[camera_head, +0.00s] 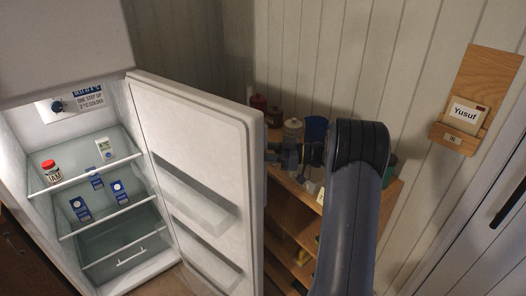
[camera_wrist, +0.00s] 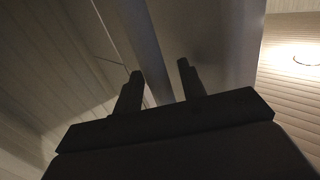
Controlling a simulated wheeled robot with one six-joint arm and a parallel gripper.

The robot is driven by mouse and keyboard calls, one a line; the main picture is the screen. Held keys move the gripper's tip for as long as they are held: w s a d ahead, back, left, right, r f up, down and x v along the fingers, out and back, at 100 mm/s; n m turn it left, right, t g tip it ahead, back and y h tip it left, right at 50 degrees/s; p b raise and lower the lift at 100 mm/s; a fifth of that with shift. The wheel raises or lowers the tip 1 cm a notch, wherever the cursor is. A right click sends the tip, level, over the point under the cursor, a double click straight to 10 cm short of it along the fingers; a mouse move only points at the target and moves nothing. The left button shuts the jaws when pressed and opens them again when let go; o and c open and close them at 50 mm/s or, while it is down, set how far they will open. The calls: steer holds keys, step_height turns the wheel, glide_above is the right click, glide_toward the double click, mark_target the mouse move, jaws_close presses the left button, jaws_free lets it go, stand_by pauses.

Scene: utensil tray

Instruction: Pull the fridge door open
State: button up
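The fridge door (camera_head: 200,130) stands wide open, swung out to the right, with its inner side and door bins in view. My gripper (camera_head: 272,152) is at the door's free edge in the head view. In the wrist view, the two dark fingers of my gripper (camera_wrist: 160,70) stand part-way apart, with a pale upright bar, seemingly the door handle (camera_wrist: 146,45), running between them. The door's outer face and handle are hidden in the head view. The fridge body (camera_head: 18,125) is at the left.
Inside the fridge, a red-capped jar (camera_head: 51,172) and several small cartons stand on shelves. A wooden shelf unit (camera_head: 290,215) with bottles and a blue cup (camera_head: 316,128) is behind the door and my arm. A wooden name holder (camera_head: 480,100) hangs on the right wall.

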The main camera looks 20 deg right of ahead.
steer(key=b+v, duration=0.2)
steer(key=v, duration=0.8)
steer(key=shift+s+d+b, duration=0.15)
steer(key=shift+d+b, duration=0.2)
steer(key=shift+d, duration=0.05)
steer(key=shift+a, duration=0.15)
steer(key=p+x, duration=0.2)
steer(key=x, duration=0.8)
steer(key=shift+a+p, duration=0.35)
steer(key=shift+a, duration=0.15)
steer(key=shift+s, duration=0.15)
